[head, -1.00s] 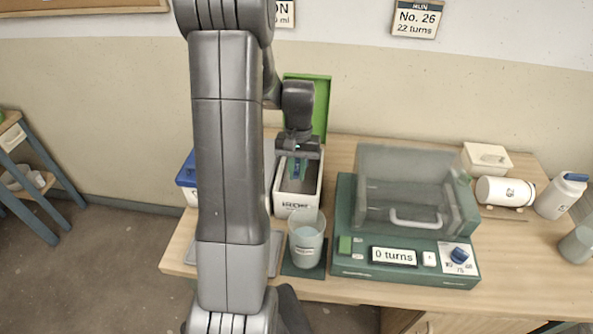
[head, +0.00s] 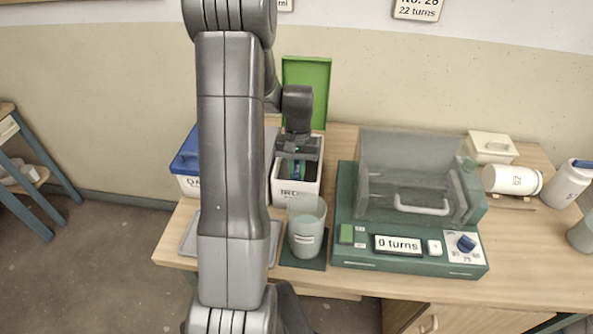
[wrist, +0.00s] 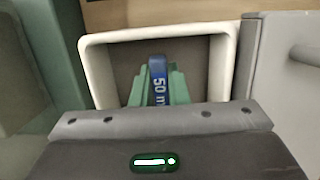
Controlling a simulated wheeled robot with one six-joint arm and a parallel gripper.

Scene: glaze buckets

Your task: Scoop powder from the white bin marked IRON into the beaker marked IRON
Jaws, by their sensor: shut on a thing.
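The white bin (head: 297,188) marked IRON stands on the table with its green lid (head: 308,90) up behind it. My gripper (head: 296,168) points down into the bin's mouth. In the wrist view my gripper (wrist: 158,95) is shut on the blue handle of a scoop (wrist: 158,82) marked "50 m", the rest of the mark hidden. The bin's rim (wrist: 88,70) frames it there, with dark grey-brown inside. The scoop's bowl is hidden. The beaker (head: 307,228), translucent with a label too small to read, stands upright on a dark green mat in front of the bin.
A green machine (head: 410,255) with a clear cover and a "0 turns" display stands right of the beaker. A blue-lidded bin (head: 188,160) is at the left, partly behind my arm. A white jar (head: 512,180) and a white box (head: 492,148) are at the right.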

